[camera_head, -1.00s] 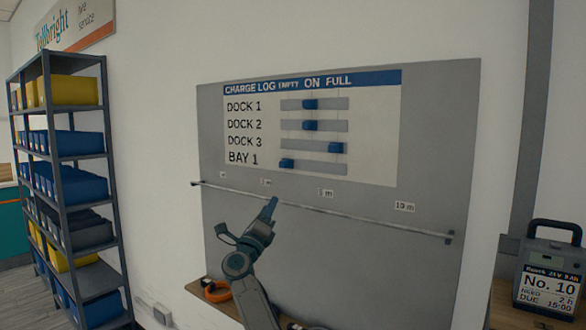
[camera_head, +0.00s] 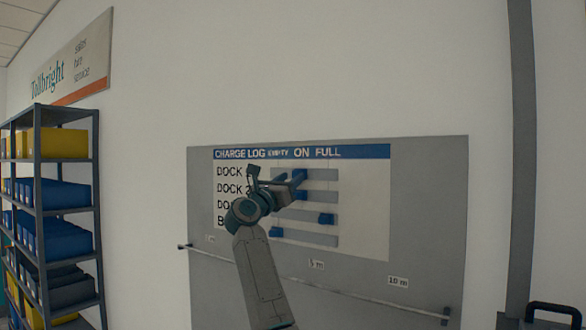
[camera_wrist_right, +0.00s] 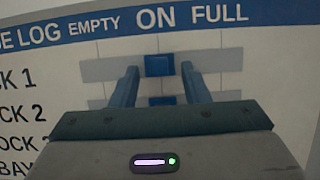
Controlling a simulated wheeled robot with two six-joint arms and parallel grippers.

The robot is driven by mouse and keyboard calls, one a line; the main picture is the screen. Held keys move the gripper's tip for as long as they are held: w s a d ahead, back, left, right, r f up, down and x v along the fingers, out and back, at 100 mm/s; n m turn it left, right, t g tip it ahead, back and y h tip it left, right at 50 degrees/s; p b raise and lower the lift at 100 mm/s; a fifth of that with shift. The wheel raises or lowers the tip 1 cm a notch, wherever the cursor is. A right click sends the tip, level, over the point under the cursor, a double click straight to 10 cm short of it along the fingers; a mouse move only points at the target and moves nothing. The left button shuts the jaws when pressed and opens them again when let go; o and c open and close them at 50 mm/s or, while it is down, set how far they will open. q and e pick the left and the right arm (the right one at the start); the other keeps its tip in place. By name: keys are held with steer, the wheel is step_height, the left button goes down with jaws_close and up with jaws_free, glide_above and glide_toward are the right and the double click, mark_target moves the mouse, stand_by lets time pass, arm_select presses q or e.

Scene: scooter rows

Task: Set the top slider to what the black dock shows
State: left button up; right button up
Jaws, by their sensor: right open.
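The charge log board (camera_head: 350,240) hangs on the wall, with columns EMPTY, ON and FULL. The top slider (camera_wrist_right: 159,65), in the DOCK 1 row, is a blue block under ON; it also shows in the head view (camera_head: 300,175). My right gripper (camera_wrist_right: 160,70) is open, with one finger on each side of the top slider; I cannot tell whether they touch it. In the head view it (camera_head: 285,180) covers part of the row labels. No dock with a readable display is in view. My left gripper is not in view.
The DOCK 2 slider (camera_wrist_right: 162,100) is under ON, just below. The DOCK 3 slider (camera_head: 326,219) is toward FULL and the BAY 1 slider (camera_head: 276,232) toward EMPTY. A rail (camera_head: 340,295) crosses the board below. A shelf rack (camera_head: 98,210) stands left; a dark handle (camera_head: 553,308) shows bottom right.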

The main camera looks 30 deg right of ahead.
steer(key=shift+p+x, duration=0.35)
steer(key=shift+x, duration=0.8)
steer(key=shift+w, duration=0.1)
jaws_close()
